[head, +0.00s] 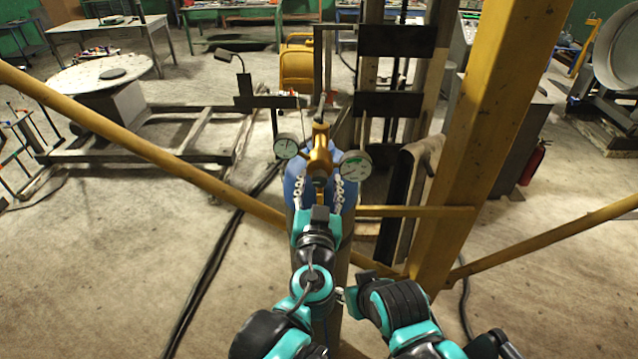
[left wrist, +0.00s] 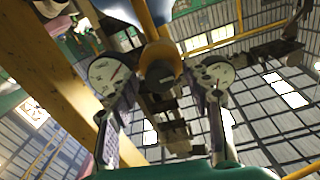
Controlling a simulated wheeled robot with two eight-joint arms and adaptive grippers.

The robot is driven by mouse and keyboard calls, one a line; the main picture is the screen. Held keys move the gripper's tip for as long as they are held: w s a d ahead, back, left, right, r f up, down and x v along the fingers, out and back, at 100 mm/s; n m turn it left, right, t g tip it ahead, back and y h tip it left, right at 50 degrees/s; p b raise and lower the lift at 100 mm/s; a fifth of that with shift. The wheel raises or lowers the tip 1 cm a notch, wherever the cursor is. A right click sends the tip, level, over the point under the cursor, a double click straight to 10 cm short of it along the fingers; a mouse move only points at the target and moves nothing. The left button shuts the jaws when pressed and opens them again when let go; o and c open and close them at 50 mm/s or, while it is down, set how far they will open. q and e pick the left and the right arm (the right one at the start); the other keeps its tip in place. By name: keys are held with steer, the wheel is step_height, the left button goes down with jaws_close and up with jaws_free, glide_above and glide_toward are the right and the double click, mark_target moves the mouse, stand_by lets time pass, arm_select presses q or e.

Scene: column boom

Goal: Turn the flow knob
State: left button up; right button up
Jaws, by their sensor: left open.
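The brass regulator (head: 319,155) sits on top of a blue gas cylinder (head: 347,190), with a round dial gauge on each side, left (head: 286,146) and right (head: 355,165). My left gripper (head: 320,183) is open just in front of the regulator. In the left wrist view, a dark round knob (left wrist: 160,74) with a brass body behind it shows ahead, between the spread fingers (left wrist: 163,110). I see no clear contact between fingers and knob. My right arm is at the bottom right; its fingers cannot be made out.
A yellow post (head: 480,150) stands close on the right, and yellow diagonal braces (head: 150,150) run to both sides. Dark upright rails (head: 395,105) stand behind the cylinder. A low metal frame (head: 150,155) lies at left. Open floor (head: 110,260) shows at left front.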

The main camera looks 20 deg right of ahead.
arm_select(q)
steer(key=shift+w, duration=0.1)
jaws_close()
steer(key=shift+m, duration=0.5)
steer(key=m, duration=1.1)
steer(key=shift+m+y, duration=0.3)
steer(key=shift+m, duration=1.5)
